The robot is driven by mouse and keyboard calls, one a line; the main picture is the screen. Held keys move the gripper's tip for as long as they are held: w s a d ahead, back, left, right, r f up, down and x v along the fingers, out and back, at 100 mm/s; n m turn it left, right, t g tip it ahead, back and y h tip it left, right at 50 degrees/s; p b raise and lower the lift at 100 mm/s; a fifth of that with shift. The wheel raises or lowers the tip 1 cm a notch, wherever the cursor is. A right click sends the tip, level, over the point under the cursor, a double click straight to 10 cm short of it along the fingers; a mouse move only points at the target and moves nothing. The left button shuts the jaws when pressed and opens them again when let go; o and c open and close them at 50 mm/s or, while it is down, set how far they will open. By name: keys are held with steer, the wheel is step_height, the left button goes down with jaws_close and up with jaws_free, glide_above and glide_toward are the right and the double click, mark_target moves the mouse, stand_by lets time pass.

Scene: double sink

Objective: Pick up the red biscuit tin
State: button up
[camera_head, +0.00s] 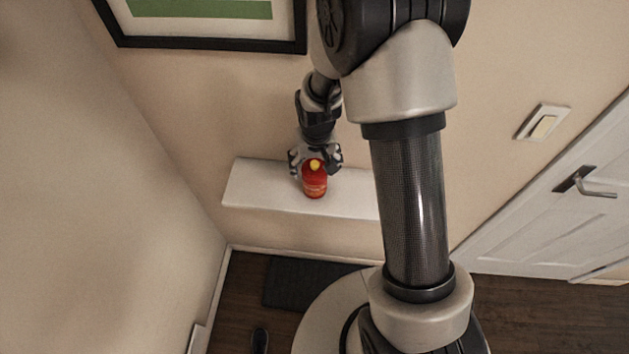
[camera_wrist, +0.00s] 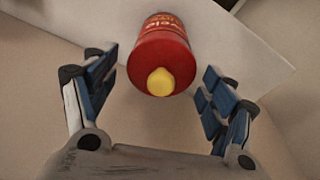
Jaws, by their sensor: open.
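A red container with a yellow cap or knob on top and pale lettering on its side, the only red tin-like thing in view (camera_head: 314,183), stands on a white shelf (camera_head: 260,187) against the wall. My gripper (camera_head: 316,162) is at the shelf, right by the container's upper part. In the wrist view the red container (camera_wrist: 160,50) is at top centre, its yellow cap (camera_wrist: 160,82) facing the camera. My gripper (camera_wrist: 157,85) is open, with one blue-padded finger on each side of the cap end and gaps between. Most of the container's body lies beyond the fingertips.
The shelf is otherwise bare where it shows; my arm hides its right part. A framed picture (camera_head: 205,44) hangs above. A light switch (camera_head: 543,123) and a white door (camera_head: 560,215) are at the right. A dark mat (camera_head: 300,283) lies on the floor below.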

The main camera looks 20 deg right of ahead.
mark_target(314, 190)
steer(key=f, duration=0.6)
steer(key=shift+w+f+b, duration=0.25)
steer(key=shift+f+b, duration=0.05)
steer(key=shift+c, duration=0.4)
steer(key=c, duration=1.1)
